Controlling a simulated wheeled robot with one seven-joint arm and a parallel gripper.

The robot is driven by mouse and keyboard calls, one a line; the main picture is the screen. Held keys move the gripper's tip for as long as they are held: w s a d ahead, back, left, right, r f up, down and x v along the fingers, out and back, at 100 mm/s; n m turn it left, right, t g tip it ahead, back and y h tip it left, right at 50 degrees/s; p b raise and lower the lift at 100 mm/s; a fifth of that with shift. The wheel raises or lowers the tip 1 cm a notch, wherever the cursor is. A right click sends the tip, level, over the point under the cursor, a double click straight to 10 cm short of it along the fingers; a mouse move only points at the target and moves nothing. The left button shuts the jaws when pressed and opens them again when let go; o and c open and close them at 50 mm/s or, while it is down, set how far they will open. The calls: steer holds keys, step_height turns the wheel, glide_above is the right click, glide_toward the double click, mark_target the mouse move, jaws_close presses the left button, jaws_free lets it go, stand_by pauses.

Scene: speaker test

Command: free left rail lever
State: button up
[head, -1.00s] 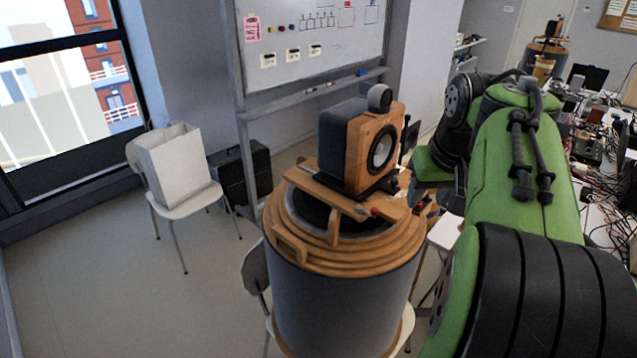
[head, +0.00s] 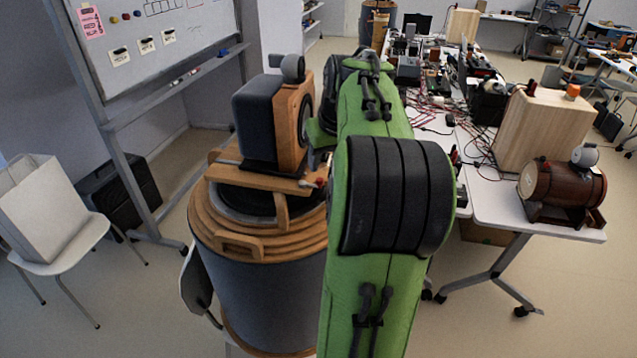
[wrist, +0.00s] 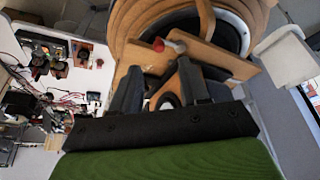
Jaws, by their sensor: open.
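A speaker (head: 262,118) with dark sides and a wooden front sits on a wooden rail mount (head: 240,170) atop a large round drum (head: 262,280). A short lever with a red knob (head: 320,183) shows at the rail's right end, partly beside my arm. In the wrist view, the red knob (wrist: 158,45) and its pale lever (wrist: 176,46) lie at the wooden rail, just beyond my fingertips. My gripper (wrist: 158,78) is open, with wood showing between its fingers. I see no contact with the lever. The head view hides my gripper behind my arm.
A white chair (head: 75,250) holding a pale box stands at left, near a whiteboard (head: 150,40). At right, a cluttered table (head: 490,205) holds a wooden box (head: 543,130) and a small barrel-shaped device (head: 562,185). Open floor lies at the front right.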

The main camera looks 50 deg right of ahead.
mark_target(320, 179)
steer(key=x, duration=0.7)
steer(key=shift+w+d+f+b, duration=0.1)
steer(key=shift+d+f+b, duration=0.05)
steer(key=shift+f+b, duration=0.2)
steer(key=shift+r, duration=0.1)
jaws_close()
